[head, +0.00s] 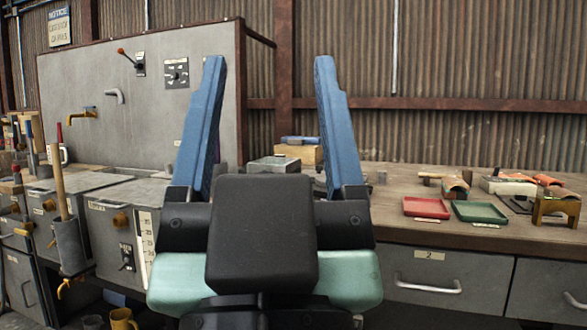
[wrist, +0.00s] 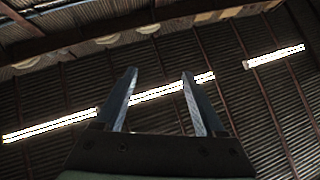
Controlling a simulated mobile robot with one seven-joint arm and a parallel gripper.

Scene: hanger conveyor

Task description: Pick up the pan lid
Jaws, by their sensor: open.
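My gripper (head: 264,90) is open and empty in the middle of the head view, its two blue fingers pointing up and standing wide apart. It hides part of the bench behind it. In the wrist view my gripper (wrist: 160,85) also shows open, with only the roof beyond the fingers. I cannot make out a pan lid in either view.
The wooden bench (head: 400,180) runs along the corrugated wall. A red tray (head: 426,207) and a green tray (head: 480,212) lie on its right part. A grey panel (head: 75,85) with levers and a tap stands at left. Drawers (head: 428,282) front the bench.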

